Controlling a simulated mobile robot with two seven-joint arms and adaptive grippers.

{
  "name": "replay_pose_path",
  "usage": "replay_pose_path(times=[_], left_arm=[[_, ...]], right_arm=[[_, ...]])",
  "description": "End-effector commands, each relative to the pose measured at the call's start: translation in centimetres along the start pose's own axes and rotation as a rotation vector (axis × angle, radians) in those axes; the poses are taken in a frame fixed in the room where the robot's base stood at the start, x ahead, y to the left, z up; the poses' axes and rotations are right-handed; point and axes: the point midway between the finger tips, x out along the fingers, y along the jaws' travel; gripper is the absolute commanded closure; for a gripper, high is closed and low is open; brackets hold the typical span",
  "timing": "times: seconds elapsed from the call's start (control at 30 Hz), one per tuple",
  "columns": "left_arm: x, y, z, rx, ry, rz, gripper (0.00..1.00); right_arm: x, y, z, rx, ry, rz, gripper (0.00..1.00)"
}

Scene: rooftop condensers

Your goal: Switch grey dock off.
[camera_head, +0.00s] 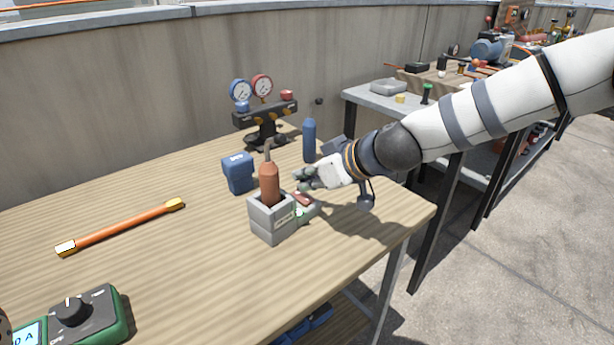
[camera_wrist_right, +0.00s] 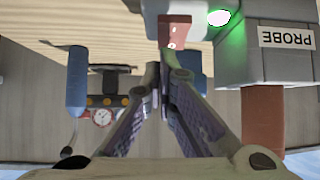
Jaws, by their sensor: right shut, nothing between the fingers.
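The grey dock (camera_head: 272,222) stands on the wooden table and has a PROBE label, which shows upside down in the right wrist view (camera_wrist_right: 286,37). A red-brown probe (camera_head: 269,184) stands in it. On its right side is a small housing with a red rocker switch (camera_head: 303,199) and a lit green lamp (camera_head: 299,214). The rocker (camera_wrist_right: 174,30) and glowing lamp (camera_wrist_right: 218,17) also show in the right wrist view. My right gripper (camera_head: 308,178) is shut and empty, just behind and above the rocker; contact cannot be told.
A blue box (camera_head: 238,173), a blue cylinder (camera_head: 309,141) and a gauge manifold (camera_head: 264,112) stand behind the dock. An orange bar (camera_head: 125,227) lies at left. A green meter (camera_head: 85,318) is at the front left. The table's right edge is near my arm.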

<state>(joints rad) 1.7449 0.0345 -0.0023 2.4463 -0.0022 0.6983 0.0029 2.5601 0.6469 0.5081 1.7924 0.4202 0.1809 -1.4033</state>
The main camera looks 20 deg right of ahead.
Motion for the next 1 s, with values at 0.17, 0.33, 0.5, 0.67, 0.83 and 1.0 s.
replay_pose_path(times=[0.17, 0.33, 0.5, 0.67, 0.83, 1.0], left_arm=[[0.0, 0.0, 0.0, 0.0, 0.0, 0.0, 0.6], [0.0, 0.0, 0.0, 0.0, 0.0, 0.0, 0.6], [-0.2, 0.0, -0.1, 0.0, 0.005, 0.0, 0.6], [-0.7, 0.0, -0.2, 0.0, 0.015, 0.001, 0.6], [-0.8, 0.0, -0.3, 0.0, 0.018, 0.001, 0.6], [-0.7, 0.0, -0.3, 0.0, 0.017, 0.001, 0.6]], right_arm=[[0.8, 0.0, 0.3, -0.001, -0.001, 0.0, 1.0], [0.8, 0.0, 0.4, 0.001, -0.002, 0.0, 1.0], [0.5, 0.0, 0.6, 0.0, -0.002, -0.001, 1.0], [-0.2, 0.0, 1.1, 0.001, -0.002, 0.0, 1.0], [-0.4, 0.0, 1.6, 0.002, -0.005, -0.001, 1.0], [-0.3, 0.0, 1.7, 0.002, -0.007, -0.002, 1.0]])
